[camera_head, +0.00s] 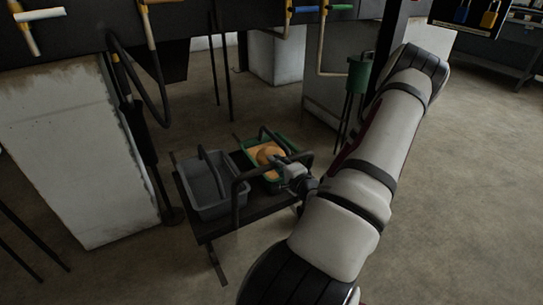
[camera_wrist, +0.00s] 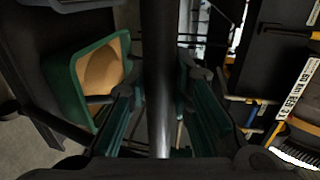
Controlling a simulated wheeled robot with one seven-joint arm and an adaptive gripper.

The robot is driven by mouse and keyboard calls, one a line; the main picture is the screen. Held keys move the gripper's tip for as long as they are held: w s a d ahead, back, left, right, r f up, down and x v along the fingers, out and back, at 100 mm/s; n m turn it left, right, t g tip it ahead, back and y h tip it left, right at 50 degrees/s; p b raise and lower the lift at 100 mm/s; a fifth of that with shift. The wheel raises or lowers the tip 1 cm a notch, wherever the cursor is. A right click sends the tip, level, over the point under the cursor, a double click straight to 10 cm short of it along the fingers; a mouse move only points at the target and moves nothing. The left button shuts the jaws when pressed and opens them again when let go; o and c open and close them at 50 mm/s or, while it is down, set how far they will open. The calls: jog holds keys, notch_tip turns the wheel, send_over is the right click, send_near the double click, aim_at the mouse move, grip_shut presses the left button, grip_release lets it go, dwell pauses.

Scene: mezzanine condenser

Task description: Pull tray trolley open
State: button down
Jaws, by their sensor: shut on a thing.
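The tray trolley (camera_head: 262,207) is a low dark frame with a flat deck on thin legs. A grey tub (camera_head: 205,190) and a green tray (camera_head: 250,147) with a round yellow-orange thing (camera_head: 268,153) stand on it. A dark bar handle (camera_head: 239,190) rises at its near side. My gripper (camera_head: 294,178) is at the right part of this handle, partly hidden by my arm. In the wrist view the dark handle bar (camera_wrist: 158,60) runs upright between the two fingers, and my gripper is shut on it. The green tray (camera_wrist: 68,85) shows to the left there.
A pale block (camera_head: 75,150) stands left of the trolley, with dark posts and a hose beside it. Dark overhead structure with coloured pipes (camera_head: 150,30) crosses the top. A green container (camera_head: 359,72) is behind my arm. Open floor (camera_head: 470,190) lies to the right.

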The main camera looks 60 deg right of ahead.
jog(key=shift+s+a+f, duration=0.1)
jog(key=shift+s+a, duration=0.15)
jog(key=shift+s, duration=0.1)
jog(key=c, duration=1.4)
grip_release()
jog(key=v, duration=1.2)
jog(key=shift+d, duration=0.1)
